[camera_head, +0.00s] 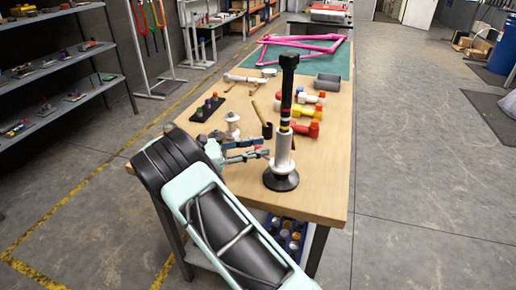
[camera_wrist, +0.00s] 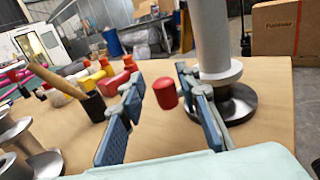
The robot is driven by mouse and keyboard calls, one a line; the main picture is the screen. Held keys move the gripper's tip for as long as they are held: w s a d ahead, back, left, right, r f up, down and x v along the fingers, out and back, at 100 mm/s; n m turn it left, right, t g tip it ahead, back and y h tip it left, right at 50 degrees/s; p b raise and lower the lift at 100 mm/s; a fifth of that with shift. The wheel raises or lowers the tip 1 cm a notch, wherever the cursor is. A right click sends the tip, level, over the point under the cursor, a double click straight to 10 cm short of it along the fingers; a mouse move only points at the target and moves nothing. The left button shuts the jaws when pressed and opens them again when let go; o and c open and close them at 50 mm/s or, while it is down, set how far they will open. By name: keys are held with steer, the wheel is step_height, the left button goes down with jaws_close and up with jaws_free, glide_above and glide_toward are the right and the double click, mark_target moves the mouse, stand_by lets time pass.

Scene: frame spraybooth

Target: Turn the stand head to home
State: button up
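The stand (camera_head: 283,150) rises near the front right of the wooden bench, with a round black base, a pale column with coloured bands and a black head (camera_head: 288,63) on top. In the wrist view only the lower column (camera_wrist: 212,40) and part of the base (camera_wrist: 240,105) show; the head is out of that view. My gripper (camera_head: 258,154) is low, just left of the column. It also shows in the wrist view (camera_wrist: 160,85), with blue fingers spread apart. A red knob (camera_wrist: 165,93) appears between the fingertips; I cannot tell whether they touch it or what carries it.
Red and yellow items (camera_head: 305,112) lie behind the stand. A pink frame (camera_head: 300,46) lies on a green mat (camera_head: 338,62) at the back.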

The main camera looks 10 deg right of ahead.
steer(key=shift+o, duration=0.2)
steer(key=shift+d, duration=0.1)
steer(key=shift+s+f, duration=0.1)
steer(key=shift+a, duration=0.4)
steer(key=a, duration=0.3)
steer(key=s+a, duration=0.1)
steer(key=a, duration=0.3)
steer(key=s+a, duration=0.1)
steer(key=a, duration=0.3)
steer(key=shift+s, duration=0.15)
